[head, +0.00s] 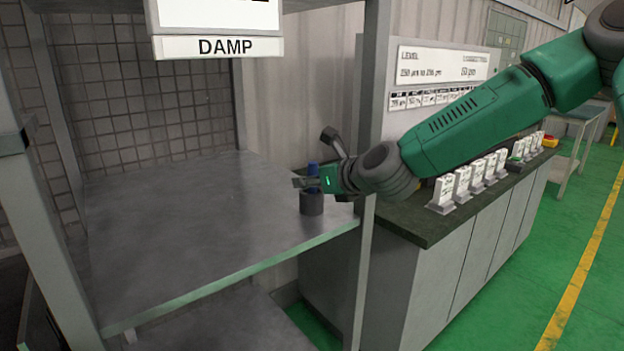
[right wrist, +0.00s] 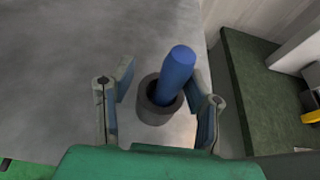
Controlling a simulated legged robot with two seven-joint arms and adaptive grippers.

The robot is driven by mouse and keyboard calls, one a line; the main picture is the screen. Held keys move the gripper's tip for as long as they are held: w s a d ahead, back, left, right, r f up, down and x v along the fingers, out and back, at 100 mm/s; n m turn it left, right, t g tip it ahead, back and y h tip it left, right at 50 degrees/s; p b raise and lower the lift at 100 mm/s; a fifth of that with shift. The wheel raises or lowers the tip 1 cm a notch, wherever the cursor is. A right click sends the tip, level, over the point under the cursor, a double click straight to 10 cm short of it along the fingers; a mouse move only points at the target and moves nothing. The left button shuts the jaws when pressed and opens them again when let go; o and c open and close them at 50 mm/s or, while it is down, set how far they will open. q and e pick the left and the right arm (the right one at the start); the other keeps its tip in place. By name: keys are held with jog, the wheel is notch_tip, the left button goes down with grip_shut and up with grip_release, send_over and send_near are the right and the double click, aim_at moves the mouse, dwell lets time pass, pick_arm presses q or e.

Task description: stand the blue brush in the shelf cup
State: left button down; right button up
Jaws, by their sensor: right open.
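The blue brush (head: 313,170) stands in the dark grey shelf cup (head: 312,203) near the right end of the grey shelf. In the right wrist view the blue brush (right wrist: 177,72) leans a little to the right, its lower end inside the cup (right wrist: 153,108). My right gripper (head: 308,181) is at the brush above the cup. In the right wrist view the right gripper (right wrist: 160,90) is open, with a finger on each side of the brush. The right finger is close to the brush; whether they touch is unclear. My left gripper is not in view.
The shelf (head: 200,220) is otherwise bare, with a post (head: 366,250) at its front right corner. A DAMP sign (head: 220,46) hangs above. A dark counter (head: 430,222) with several white labelled blocks (head: 462,184) stands to the right.

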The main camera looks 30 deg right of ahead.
jog(key=shift+s+r, duration=0.15)
jog(key=shift+s, duration=0.05)
jog(key=d+p+v, duration=0.1)
jog(key=p+v, duration=0.5)
jog(key=v, duration=0.6)
jog(key=s+a+f+n+g+h, duration=0.1)
jog(key=s+a+f+n+g, duration=0.2)
jog(key=f+n, duration=0.7)
jog(key=s+a+f+n+g, duration=0.1)
jog(key=s+f+n+g, duration=0.3)
jog(key=f+n, duration=0.5)
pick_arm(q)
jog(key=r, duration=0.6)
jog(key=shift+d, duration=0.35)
pick_arm(e)
jog(key=s+a+f+n+g, duration=0.3)
jog(key=s+f+n, duration=0.5)
jog(key=s+f, duration=0.1)
jog(key=s+a+f+n+g, duration=0.3)
jog(key=s+f+n, duration=0.5)
jog(key=s+f, duration=0.2)
jog(key=shift+s+a+n, duration=0.2)
jog(key=shift+s+n, duration=0.1)
jog(key=shift+s, duration=0.2)
